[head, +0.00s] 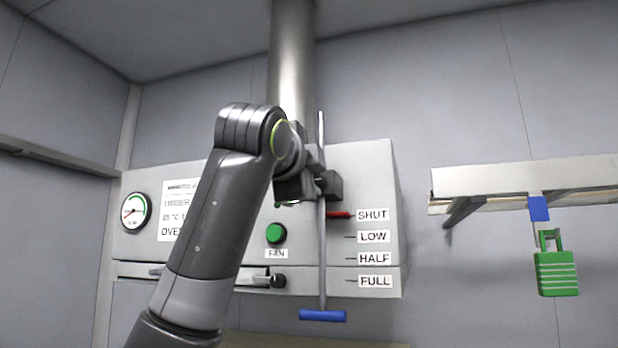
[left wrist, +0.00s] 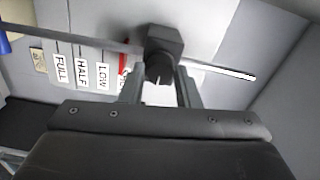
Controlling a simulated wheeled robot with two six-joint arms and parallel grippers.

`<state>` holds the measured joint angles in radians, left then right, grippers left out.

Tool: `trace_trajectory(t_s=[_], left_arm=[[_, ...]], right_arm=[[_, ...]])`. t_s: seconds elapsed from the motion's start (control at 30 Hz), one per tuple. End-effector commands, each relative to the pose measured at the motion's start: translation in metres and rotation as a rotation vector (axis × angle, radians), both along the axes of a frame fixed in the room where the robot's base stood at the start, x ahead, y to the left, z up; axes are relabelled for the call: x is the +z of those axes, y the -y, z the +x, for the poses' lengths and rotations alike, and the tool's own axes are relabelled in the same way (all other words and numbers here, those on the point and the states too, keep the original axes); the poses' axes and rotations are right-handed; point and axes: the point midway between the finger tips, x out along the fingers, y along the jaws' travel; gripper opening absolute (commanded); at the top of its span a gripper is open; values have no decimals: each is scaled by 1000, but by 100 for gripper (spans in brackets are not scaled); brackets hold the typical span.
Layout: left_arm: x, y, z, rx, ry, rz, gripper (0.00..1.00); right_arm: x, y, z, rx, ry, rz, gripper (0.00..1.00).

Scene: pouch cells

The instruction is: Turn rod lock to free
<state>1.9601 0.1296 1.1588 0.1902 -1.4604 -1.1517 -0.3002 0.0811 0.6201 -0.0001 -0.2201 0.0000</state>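The rod (head: 322,255) hangs upright in front of the grey oven panel, with a blue crossbar handle (head: 323,315) at its lower end. The dark rod lock (head: 329,184) sits on the rod near the SHUT label; its block and round knob also show in the left wrist view (left wrist: 162,50). My left gripper (head: 312,182) is at the lock from the left. In the left wrist view its two fingers lie on either side of the knob, with a narrow gap visible, so it looks open. My right gripper is in no view.
The red pointer (head: 340,214) is at SHUT, above LOW, HALF and FULL marks. A green FAN button (head: 276,233), a gauge (head: 135,211) and a door latch (head: 278,281) are on the oven. A green padlock (head: 556,272) hangs from a shelf (head: 520,178) at right.

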Motion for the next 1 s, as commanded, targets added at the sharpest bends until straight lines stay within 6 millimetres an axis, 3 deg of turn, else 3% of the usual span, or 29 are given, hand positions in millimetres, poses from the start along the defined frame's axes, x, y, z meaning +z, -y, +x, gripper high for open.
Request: trace_trajectory(t_s=[0.03,0.17,0.57,0.77,1.0], left_arm=[[-1,1,0,-1,-1,2,35],[-1,0,0,0,-1,0,51],[-2,-2,-7,0,0,-1,51],[-5,-12,-37,1,5,-2,51],[-5,-28,-89,0,5,-2,51]], right_arm=[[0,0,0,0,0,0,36],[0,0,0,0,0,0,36],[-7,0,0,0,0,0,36],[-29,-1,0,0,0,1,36],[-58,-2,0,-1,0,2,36]])
